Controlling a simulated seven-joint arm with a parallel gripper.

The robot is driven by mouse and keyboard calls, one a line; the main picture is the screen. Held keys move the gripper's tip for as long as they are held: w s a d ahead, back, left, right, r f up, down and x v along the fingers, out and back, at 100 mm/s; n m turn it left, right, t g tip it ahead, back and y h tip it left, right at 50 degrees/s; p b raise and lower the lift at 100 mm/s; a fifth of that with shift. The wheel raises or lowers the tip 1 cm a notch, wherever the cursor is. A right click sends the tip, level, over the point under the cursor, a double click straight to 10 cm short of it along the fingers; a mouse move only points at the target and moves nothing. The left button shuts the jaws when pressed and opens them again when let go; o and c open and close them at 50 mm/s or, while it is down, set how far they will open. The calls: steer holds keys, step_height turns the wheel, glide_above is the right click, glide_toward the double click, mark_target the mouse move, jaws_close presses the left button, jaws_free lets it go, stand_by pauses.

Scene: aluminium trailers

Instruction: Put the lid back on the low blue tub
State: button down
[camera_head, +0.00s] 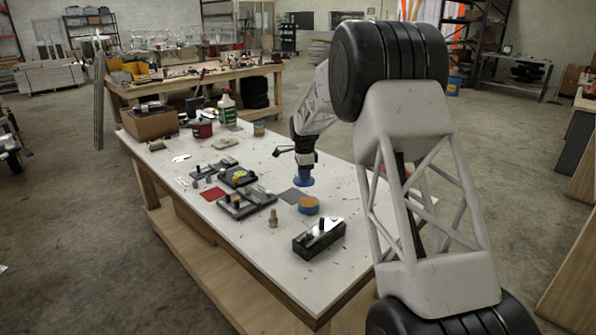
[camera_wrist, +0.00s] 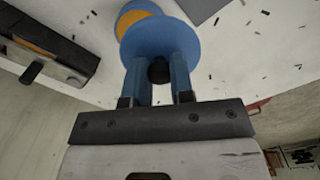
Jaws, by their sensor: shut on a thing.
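The low blue tub (camera_head: 308,206) stands open on the white table, with orange contents showing at its top. Its rim and orange inside also show at the top of the wrist view (camera_wrist: 136,14). The round blue lid (camera_head: 304,182) hangs under my gripper (camera_head: 305,172), above the table and behind the tub in the head view. In the wrist view my gripper (camera_wrist: 160,72) has its two blue fingers shut on the black knob of the lid (camera_wrist: 160,38). The lid hides part of the tub there and looks apart from it.
A black box (camera_head: 319,238) and a small brass-coloured piece (camera_head: 273,218) stand near the tub. Dark trays (camera_head: 246,206) with parts lie to the left. A grey square (camera_head: 293,195) lies close behind the tub. A spray bottle (camera_head: 226,108) and cardboard box (camera_head: 150,123) stand farther back.

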mark_target(309, 184)
steer(key=shift+s+d, duration=0.45)
steer(key=shift+s, duration=0.3)
steer(key=shift+s+d, duration=0.45)
steer(key=shift+s, duration=0.25)
steer(key=shift+f, duration=0.3)
steer(key=shift+f, duration=2.85)
steer(key=shift+f, duration=0.25)
steer(key=c, duration=0.9)
jaws_free()
steer(key=shift+o, duration=0.4)
steer(key=o, duration=0.4)
steer(key=shift+r, duration=0.15)
